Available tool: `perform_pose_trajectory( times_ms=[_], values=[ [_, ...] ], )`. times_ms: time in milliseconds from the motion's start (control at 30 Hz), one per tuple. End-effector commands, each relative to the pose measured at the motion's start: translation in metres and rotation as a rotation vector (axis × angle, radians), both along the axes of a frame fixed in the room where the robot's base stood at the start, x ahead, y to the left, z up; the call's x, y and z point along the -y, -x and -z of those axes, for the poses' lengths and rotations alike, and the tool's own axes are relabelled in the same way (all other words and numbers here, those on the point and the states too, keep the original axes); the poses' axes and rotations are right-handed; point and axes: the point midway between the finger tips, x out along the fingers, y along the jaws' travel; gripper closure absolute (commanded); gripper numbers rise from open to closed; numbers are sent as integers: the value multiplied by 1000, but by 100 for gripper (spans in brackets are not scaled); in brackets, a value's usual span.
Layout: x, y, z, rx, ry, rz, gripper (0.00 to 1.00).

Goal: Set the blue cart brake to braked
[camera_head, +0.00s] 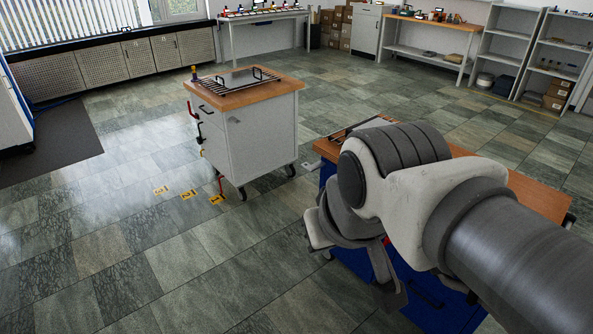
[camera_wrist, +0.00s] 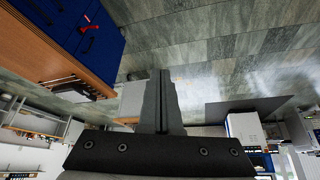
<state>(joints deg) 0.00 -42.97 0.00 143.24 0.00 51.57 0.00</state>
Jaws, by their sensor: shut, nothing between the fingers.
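The blue cart (camera_head: 430,290) with a wooden top (camera_head: 535,196) stands at the lower right in the head view, largely hidden behind my arm. In the wrist view the blue cart (camera_wrist: 105,50) is at the upper left, seen tilted over. A small red lever (camera_wrist: 88,20) shows on its blue face; I cannot tell its brake setting. A bit of red (camera_head: 388,242) also shows beside my wrist in the head view. My gripper (camera_wrist: 160,73) is shut and empty, apart from the cart, with the red lever to its left in the wrist view.
A white cart (camera_head: 262,135) with a wooden top stands left of the blue cart, with a red lever (camera_head: 220,184) low on it. Yellow number markers (camera_head: 188,194) lie on the floor beside it. The tiled floor at the lower left is clear. Shelves (camera_head: 497,50) stand behind.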

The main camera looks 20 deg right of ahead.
Motion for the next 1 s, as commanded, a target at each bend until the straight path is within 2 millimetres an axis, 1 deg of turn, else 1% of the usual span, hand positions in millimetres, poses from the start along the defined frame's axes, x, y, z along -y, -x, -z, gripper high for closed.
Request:
perform_pose_trajectory(
  times_ms=[200, 267, 367, 567, 767, 867, 1000],
  values=[
    [2, -2, 3, -9, 10, -2, 100],
    [6, -7, 7, -26, 26, -4, 100],
    [16, -18, 19, -74, 76, -14, 100],
    [52, -56, 55, -217, 238, -50, 100],
    [91, -99, 96, -362, 412, -103, 100],
    [109, -120, 121, -433, 502, -136, 100],
    [135, -151, 157, -531, 628, -190, 100]
  ],
)
